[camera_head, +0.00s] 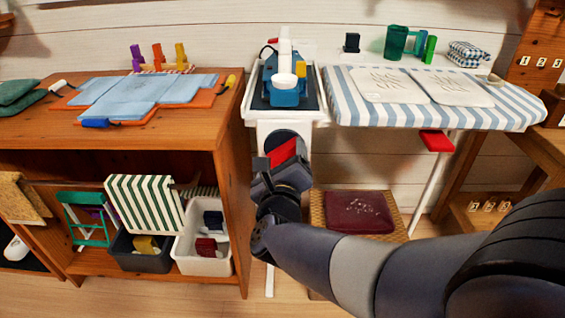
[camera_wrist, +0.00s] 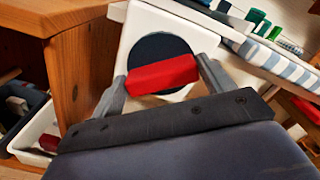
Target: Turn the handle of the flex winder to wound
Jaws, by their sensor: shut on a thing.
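The flex winder is a white panel (camera_head: 300,131) at the front of the narrow white stand, with a dark round disc (camera_head: 279,137) on it. The disc (camera_wrist: 158,52) also shows in the wrist view. A red handle (camera_head: 285,152) lies across the disc, and in the wrist view the red handle (camera_wrist: 163,74) is tilted slightly, its right end higher. My gripper (camera_head: 281,160) is in front of the disc. In the wrist view my gripper (camera_wrist: 163,78) has one finger at each end of the red handle and is shut on it. Any wound or unwound marking cannot be made out.
A wooden cabinet (camera_head: 232,200) stands close to the left of the winder. A striped board (camera_head: 445,117) with a red block (camera_head: 436,141) beneath it is to the right. A wicker stool with a maroon cushion (camera_head: 358,212) stands below. Blue items sit in the white tray above.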

